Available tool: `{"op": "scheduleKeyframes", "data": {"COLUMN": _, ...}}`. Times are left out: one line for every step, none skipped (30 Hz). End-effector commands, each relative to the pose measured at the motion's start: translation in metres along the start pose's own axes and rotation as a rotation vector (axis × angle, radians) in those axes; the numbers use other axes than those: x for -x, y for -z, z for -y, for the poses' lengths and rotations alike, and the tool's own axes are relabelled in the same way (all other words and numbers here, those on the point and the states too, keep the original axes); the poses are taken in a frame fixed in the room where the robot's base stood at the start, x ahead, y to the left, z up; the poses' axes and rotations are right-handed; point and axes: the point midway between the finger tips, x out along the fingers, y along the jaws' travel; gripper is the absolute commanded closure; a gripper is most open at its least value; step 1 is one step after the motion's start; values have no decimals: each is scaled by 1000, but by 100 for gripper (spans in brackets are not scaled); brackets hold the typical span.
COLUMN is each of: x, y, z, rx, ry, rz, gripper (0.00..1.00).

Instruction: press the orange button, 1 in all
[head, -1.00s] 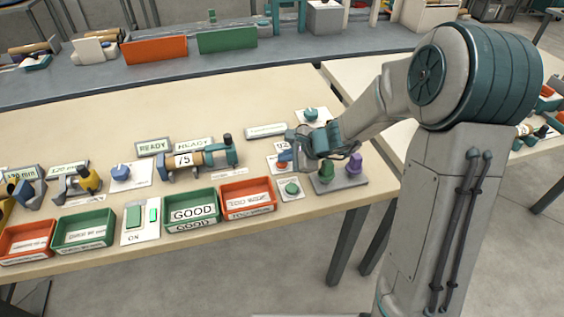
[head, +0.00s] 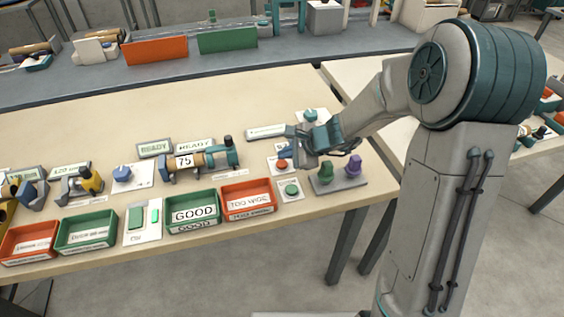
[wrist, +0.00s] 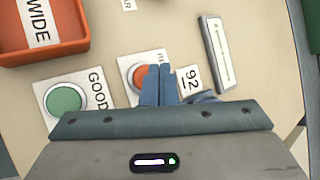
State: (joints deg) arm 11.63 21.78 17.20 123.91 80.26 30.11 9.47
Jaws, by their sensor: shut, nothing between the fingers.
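The orange button (head: 281,165) is a round cap on a small white plate near the right end of the bench. It also shows in the wrist view (wrist: 139,77), its right part hidden behind my blue fingers. My gripper (head: 286,153) is shut and empty. In the wrist view its fingertips (wrist: 161,68) lie over the right side of the button and its plate. In the head view they are just behind and above the cap. I cannot tell whether they touch it.
A green button (head: 291,189) on a white plate sits in front of the orange one. An orange bin (head: 248,207) stands to the left. A grey block with green and purple knobs (head: 353,165) stands to the right. A white label bar (head: 265,132) lies behind.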

Motion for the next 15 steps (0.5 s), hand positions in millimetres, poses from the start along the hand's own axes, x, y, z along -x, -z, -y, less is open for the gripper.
{"op": "scheduleKeyframes", "data": {"x": 3, "y": -2, "z": 3, "rx": 1, "ry": 1, "rz": 0, "gripper": 100}}
{"op": "scheduleKeyframes", "data": {"x": 5, "y": -4, "z": 4, "rx": 1, "ry": 1, "rz": 0, "gripper": 100}}
{"op": "scheduleKeyframes", "data": {"x": 8, "y": -6, "z": 6, "rx": 2, "ry": 1, "rz": 0, "gripper": 100}}
{"op": "scheduleKeyframes", "data": {"x": 10, "y": -7, "z": 8, "rx": 2, "ry": 1, "rz": 0, "gripper": 100}}
{"op": "scheduleKeyframes", "data": {"x": 12, "y": -9, "z": 9, "rx": 2, "ry": 1, "rz": 0, "gripper": 100}}
{"op": "scheduleKeyframes", "data": {"x": 15, "y": -11, "z": 11, "rx": 2, "ry": 1, "rz": 0, "gripper": 100}}
{"op": "scheduleKeyframes", "data": {"x": 18, "y": -13, "z": 13, "rx": 2, "ry": 1, "rz": 0, "gripper": 100}}
{"op": "scheduleKeyframes", "data": {"x": 20, "y": -14, "z": 14, "rx": 2, "ry": 1, "rz": 0, "gripper": 100}}
{"op": "scheduleKeyframes", "data": {"x": 23, "y": -16, "z": 17, "rx": 2, "ry": 1, "rz": 0, "gripper": 100}}
{"op": "scheduleKeyframes", "data": {"x": 25, "y": -18, "z": 18, "rx": 2, "ry": 1, "rz": 0, "gripper": 100}}
{"op": "scheduleKeyframes", "data": {"x": 27, "y": -20, "z": 20, "rx": 2, "ry": 1, "rz": 0, "gripper": 100}}
{"op": "scheduleKeyframes", "data": {"x": 30, "y": -22, "z": 22, "rx": 2, "ry": 1, "rz": 0, "gripper": 100}}
{"op": "scheduleKeyframes", "data": {"x": 32, "y": -23, "z": 23, "rx": 2, "ry": 1, "rz": 0, "gripper": 100}}
{"op": "scheduleKeyframes", "data": {"x": 33, "y": -24, "z": 24, "rx": 2, "ry": 1, "rz": 0, "gripper": 100}}
{"op": "scheduleKeyframes", "data": {"x": 34, "y": -25, "z": 25, "rx": 1, "ry": 1, "rz": 0, "gripper": 100}}
